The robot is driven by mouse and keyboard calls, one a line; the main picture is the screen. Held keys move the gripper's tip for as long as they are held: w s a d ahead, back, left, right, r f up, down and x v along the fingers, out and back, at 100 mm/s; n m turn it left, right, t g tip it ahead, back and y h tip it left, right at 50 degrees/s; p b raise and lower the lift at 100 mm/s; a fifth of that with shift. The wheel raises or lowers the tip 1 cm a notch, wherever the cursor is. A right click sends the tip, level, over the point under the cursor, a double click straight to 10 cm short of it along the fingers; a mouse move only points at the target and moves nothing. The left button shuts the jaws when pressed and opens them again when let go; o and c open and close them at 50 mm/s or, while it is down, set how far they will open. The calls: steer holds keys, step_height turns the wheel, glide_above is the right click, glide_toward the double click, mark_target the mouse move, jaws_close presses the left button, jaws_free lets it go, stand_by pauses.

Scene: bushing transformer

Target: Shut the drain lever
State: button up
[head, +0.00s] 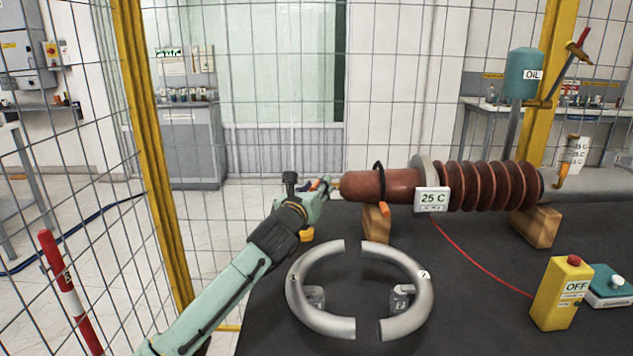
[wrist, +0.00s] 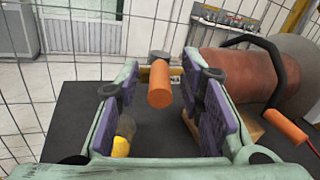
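An orange lever handle (wrist: 160,84) on a grey metal fitting (wrist: 158,57) shows in the wrist view, pointing toward the camera; I take it for the drain lever. It is at the left end of the brown bushing (head: 377,185). My gripper (head: 322,187) is at that end in the head view and hides most of the lever. In the wrist view my gripper (wrist: 166,100) is open, with the purple pads apart and the handle between them. A gap shows on both sides of the handle; I see no contact.
The bushing rests on wooden blocks (head: 535,226) on the dark table (head: 470,300). A split metal ring (head: 412,268) lies in front. A yellow OFF box (head: 560,293) stands at right. Below my gripper is a yellow object (wrist: 121,147). A mesh fence with yellow posts (head: 150,150) surrounds the table.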

steer(key=shift+w+d, duration=0.1)
steer(key=shift+w, duration=0.2)
steer(key=shift+c, duration=0.5)
jaws_close()
steer(key=shift+f, duration=0.1)
